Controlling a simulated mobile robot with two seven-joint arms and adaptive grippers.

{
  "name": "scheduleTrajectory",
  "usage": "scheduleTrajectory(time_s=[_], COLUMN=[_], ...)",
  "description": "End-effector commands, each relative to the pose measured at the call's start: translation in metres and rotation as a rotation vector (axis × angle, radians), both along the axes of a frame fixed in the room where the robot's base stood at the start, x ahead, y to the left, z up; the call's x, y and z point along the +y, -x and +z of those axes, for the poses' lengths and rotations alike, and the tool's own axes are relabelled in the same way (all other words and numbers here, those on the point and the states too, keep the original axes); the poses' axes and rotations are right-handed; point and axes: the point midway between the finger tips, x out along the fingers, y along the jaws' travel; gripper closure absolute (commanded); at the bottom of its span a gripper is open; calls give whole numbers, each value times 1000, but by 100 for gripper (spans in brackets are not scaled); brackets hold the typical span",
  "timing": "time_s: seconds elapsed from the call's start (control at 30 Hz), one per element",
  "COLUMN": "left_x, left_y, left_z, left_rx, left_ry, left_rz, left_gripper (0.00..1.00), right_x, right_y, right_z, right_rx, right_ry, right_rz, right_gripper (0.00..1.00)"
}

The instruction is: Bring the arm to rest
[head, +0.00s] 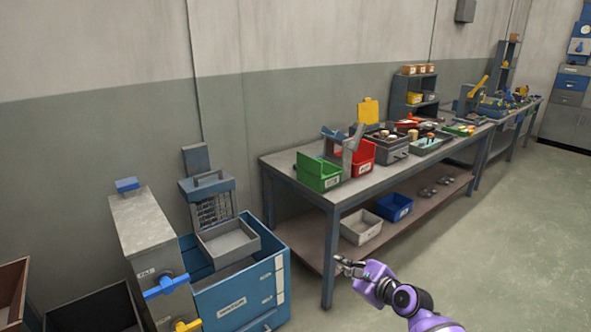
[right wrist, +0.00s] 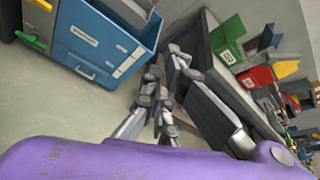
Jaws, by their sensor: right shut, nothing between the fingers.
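My right gripper (head: 347,266) is in the lower right of the head view, on its purple arm (head: 400,295). It is shut with nothing in it. It hangs in the air in front of the near leg of the workbench. In the right wrist view the gripper (right wrist: 163,88) shows at the middle, its fingers together, between the blue cabinet (right wrist: 85,40) and the bench. My left gripper is in neither view.
The workbench (head: 285,160) runs along the wall with green (head: 318,173) and red (head: 362,157) bins. Its lower shelf holds a white bin (head: 361,228) and a blue bin (head: 394,207). The blue cabinet (head: 215,310) with a grey tray (head: 228,243) stands at left. Floor at right is clear.

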Motion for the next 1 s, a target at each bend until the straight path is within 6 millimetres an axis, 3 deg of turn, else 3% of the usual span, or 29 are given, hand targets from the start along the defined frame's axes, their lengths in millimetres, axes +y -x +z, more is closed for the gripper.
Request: scheduleTrajectory(time_s=[0.03,0.1,0.23,0.6,0.87,0.9,1.0], left_x=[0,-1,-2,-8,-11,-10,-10], left_y=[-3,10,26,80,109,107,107], left_z=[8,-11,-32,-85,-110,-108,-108], left_rx=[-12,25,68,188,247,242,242], left_ry=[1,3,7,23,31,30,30], left_rz=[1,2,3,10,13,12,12], left_gripper=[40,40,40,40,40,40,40], right_x=[-4,-13,-30,-82,-102,-100,-95], right_y=[-5,-5,-10,-28,-34,-14,21], right_z=[20,1,-7,6,19,-5,-40], right_rx=[-58,-129,-279,-651,-738,-732,-725], right_ry=[78,278,661,1939,2595,2550,2500], right_rz=[17,63,158,567,863,885,922], right_gripper=[100,100,100,100,100,100,100])
